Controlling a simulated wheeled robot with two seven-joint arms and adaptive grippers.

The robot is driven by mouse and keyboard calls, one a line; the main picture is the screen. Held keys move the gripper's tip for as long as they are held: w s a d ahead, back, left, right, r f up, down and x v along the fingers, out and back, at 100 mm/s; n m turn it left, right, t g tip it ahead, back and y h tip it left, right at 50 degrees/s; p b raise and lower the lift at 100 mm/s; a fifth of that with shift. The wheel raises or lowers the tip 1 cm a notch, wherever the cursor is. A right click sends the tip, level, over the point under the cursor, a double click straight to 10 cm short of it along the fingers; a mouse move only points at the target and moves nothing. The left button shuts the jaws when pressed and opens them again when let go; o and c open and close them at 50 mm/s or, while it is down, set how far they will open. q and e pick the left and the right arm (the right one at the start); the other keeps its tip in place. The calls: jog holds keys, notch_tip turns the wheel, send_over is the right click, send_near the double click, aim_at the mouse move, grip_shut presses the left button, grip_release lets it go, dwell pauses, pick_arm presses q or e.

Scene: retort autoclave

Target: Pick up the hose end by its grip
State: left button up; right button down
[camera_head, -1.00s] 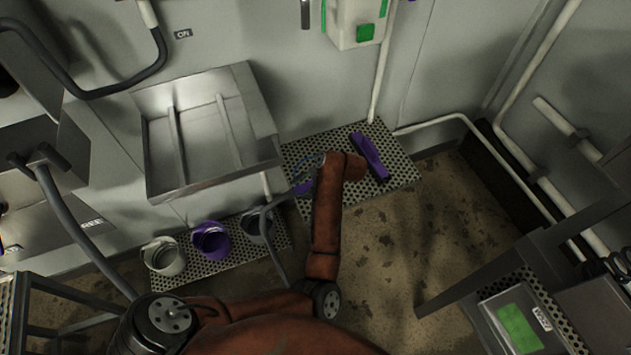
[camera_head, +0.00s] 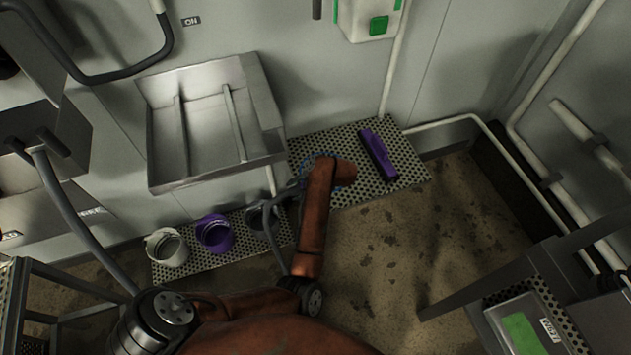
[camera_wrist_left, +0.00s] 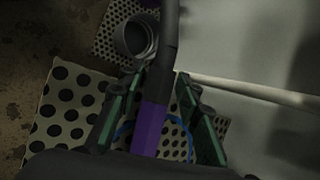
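The hose end's purple grip (camera_wrist_left: 150,128) shows in the left wrist view, with the dark hose (camera_wrist_left: 170,45) running up from it. My left gripper (camera_wrist_left: 158,112) is open, with one green finger on each side of the grip and visible gaps between. In the head view my left forearm and wrist reach over the perforated platform, and they hide the gripper's fingertips and the grip. The hose (camera_head: 270,225) shows there as a dark curve left of my wrist. My right gripper is not in view.
A purple tool (camera_head: 378,155) lies on the perforated platform (camera_head: 405,175) right of my wrist. A steel sink (camera_head: 215,120) hangs on the wall to the left. A white bucket (camera_head: 167,248) and a purple bucket (camera_head: 214,233) stand below it. Open floor lies to the right.

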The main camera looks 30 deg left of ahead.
pick_arm(q)
grip_shut()
jog(key=shift+r, duration=0.15)
dwell(0.4)
